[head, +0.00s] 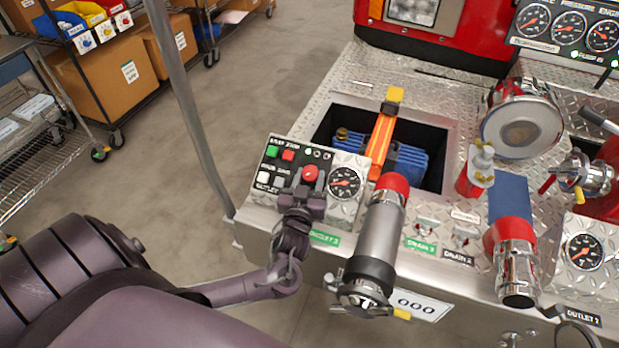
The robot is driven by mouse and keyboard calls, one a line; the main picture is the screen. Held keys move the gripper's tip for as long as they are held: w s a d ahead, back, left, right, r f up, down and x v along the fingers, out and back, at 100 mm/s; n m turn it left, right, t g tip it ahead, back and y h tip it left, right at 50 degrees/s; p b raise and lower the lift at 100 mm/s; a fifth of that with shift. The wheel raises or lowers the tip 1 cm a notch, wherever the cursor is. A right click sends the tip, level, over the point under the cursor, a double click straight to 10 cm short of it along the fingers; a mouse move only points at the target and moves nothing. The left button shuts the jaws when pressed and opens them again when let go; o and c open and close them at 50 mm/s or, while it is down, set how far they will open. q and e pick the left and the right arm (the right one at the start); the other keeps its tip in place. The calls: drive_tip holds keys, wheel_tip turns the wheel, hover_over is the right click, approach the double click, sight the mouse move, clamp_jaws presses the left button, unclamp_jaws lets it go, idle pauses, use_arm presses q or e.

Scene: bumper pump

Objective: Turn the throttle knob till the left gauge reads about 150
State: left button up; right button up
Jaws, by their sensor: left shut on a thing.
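The red throttle knob (310,173) sits on a small control panel (269,157) on the bumper deck. My left gripper (304,187) is shut on it and hides part of the knob and the panel face. A round black gauge (346,183) is on the same panel, just right of the knob; its needle is too small to read surely. Another row of dark gauges stands at the top right; its leftmost gauge (533,20) is also too small to read. My right gripper is not in view.
A steel nozzle (381,235) with a red end stands close to the right of my left gripper. Behind is an open bin (428,150) with blue hose and an orange strap. A steel post (190,105) rises at the left. Chrome fittings crowd the right.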

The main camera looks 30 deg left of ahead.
use_arm(q)
drive_tip(key=m+h, duration=0.2)
drive_tip(key=m+t+h+p, duration=0.1)
drive_tip(key=m+h, duration=0.1)
drive_tip(key=m+h+p, duration=0.1)
drive_tip(key=m, duration=0.1)
drive_tip(key=shift+a+r+h, duration=0.1)
drive_tip(key=shift+a+h, duration=0.25)
drive_tip(key=shift+h, duration=0.05)
drive_tip(key=m+h, duration=0.3)
drive_tip(key=shift+a+m+p, duration=0.15)
drive_tip(key=shift+m+p, duration=0.25)
drive_tip(key=m+g+h, duration=0.1)
drive_tip(key=m+h, duration=0.1)
drive_tip(key=shift+a+h, duration=0.1)
drive_tip(key=shift+h, duration=0.3)
drive_tip(key=m+g+h, duration=0.1)
drive_tip(key=m+h, duration=0.1)
drive_tip(key=m, duration=0.1)
drive_tip(key=shift+w+a+m+g, duration=0.1)
drive_tip(key=shift+a+m+g, duration=0.05)
drive_tip(key=shift+m+g, duration=0.2)
drive_tip(key=shift+w+r+m+g+h+b, duration=0.1)
drive_tip(key=shift+m+g+h+b, duration=0.85)
drive_tip(key=shift+m+g+h, duration=0.85)
drive_tip(key=shift+m+y, duration=0.25)
drive_tip(key=shift+y, duration=0.05)
